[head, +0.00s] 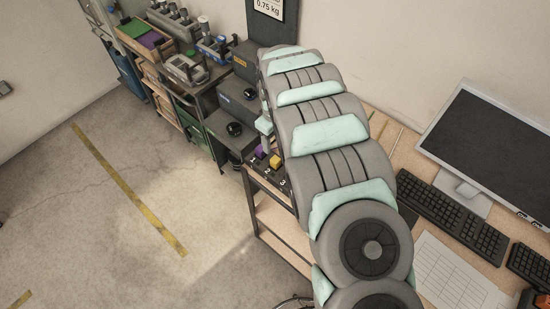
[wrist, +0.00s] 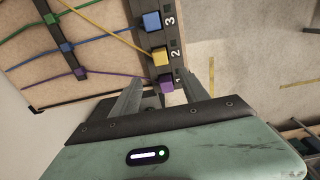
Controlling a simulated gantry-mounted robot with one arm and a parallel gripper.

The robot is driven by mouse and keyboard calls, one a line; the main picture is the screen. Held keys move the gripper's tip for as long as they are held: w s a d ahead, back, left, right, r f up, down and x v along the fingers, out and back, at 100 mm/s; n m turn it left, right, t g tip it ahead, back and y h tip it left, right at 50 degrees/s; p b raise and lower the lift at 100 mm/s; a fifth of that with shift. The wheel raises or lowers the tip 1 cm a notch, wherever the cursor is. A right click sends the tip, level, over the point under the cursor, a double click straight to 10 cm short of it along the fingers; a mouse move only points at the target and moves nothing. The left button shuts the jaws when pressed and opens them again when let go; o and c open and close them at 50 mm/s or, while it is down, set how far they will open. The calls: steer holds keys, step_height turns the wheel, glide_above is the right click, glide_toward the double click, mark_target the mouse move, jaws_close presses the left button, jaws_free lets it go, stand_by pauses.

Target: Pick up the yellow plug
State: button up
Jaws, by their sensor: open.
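The yellow plug (wrist: 160,56) sits in the slot marked 2 on a dark strip (wrist: 174,33) in the wrist view, with a yellow cable running to the upper left. The purple plug (wrist: 166,86) is by number 1 and the blue plug (wrist: 152,21) by number 3. In the head view the yellow plug (head: 275,162) and purple plug (head: 259,152) show beside my arm; the blue one is not visible. My gripper (wrist: 164,82) is open and empty. Its fingers appear on either side of the purple plug in the picture; the yellow plug lies just beyond their tips.
Cables pass through clips on a second dark rail (wrist: 73,58) across a wooden surface. A monitor (head: 490,140) and keyboard (head: 450,216) stand on the desk right of my arm. Shelves and boxes (head: 238,100) stand at the left; open floor (head: 90,215) lies below them.

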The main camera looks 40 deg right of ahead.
steer(key=s, duration=0.1)
steer(key=p, duration=0.1)
glide_above(275, 159)
steer(key=f, duration=0.5)
steer(key=shift+s+f, duration=0.1)
steer(key=shift+s, duration=0.2)
steer(key=shift+w+f+p, duration=0.15)
steer(key=shift+f+p, duration=0.15)
steer(key=shift+f, duration=0.7)
steer(key=shift+w+f+p, duration=0.1)
steer(key=shift+f+p, duration=0.2)
steer(key=shift+f, duration=1.35)
jaws_close()
